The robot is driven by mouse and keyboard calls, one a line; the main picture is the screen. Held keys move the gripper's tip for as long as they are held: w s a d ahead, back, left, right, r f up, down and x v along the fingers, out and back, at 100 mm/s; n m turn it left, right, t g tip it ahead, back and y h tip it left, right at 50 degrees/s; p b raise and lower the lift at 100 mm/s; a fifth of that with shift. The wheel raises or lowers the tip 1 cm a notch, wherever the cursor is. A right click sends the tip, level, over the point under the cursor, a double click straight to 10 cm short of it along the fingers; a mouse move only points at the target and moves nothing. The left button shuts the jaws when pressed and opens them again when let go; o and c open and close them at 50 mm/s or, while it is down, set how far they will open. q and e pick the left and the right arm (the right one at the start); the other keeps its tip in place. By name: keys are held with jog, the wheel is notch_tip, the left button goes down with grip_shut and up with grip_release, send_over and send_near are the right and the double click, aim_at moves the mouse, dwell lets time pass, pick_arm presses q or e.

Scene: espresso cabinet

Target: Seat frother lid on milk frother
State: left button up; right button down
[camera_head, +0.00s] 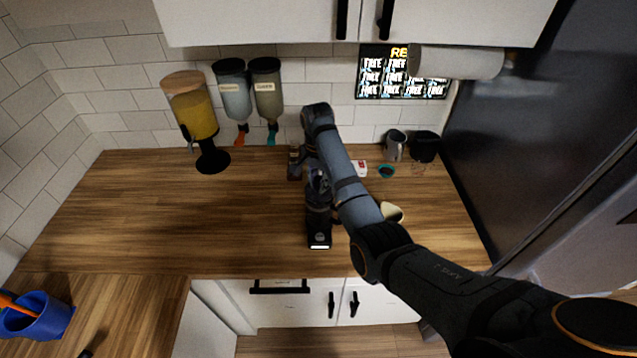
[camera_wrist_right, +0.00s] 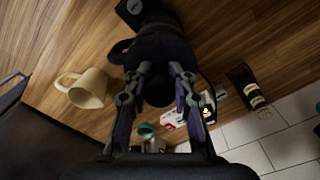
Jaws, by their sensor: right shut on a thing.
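The dark milk frother (camera_head: 319,222) stands on the wooden counter with its lit base towards me. In the right wrist view its body (camera_wrist_right: 165,18) and square black base show at the top. My right gripper (camera_head: 317,178) is just above and behind it in the head view. In the wrist view the right gripper (camera_wrist_right: 159,70) is shut on a dark rounded piece, the frother lid (camera_wrist_right: 157,88), between its fingers. The lid lines up with the frother's top; black on black, I cannot tell whether they touch. My left gripper is not in view.
A cream mug (camera_wrist_right: 88,88) stands beside the frother. A teal-rimmed cup (camera_head: 386,171), a small white-red box (camera_head: 360,168), a grey mug (camera_head: 394,146) and a brown bottle (camera_wrist_right: 247,88) stand farther back. A yellow dispenser (camera_head: 194,110) is at left.

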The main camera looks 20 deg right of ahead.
aim_at(318, 179)
jog(key=shift+f, duration=0.8)
jog(key=c, duration=1)
grip_release()
notch_tip(318, 179, up, 8)
jog(key=shift+f, duration=0.25)
jog(key=shift+f, duration=0.1)
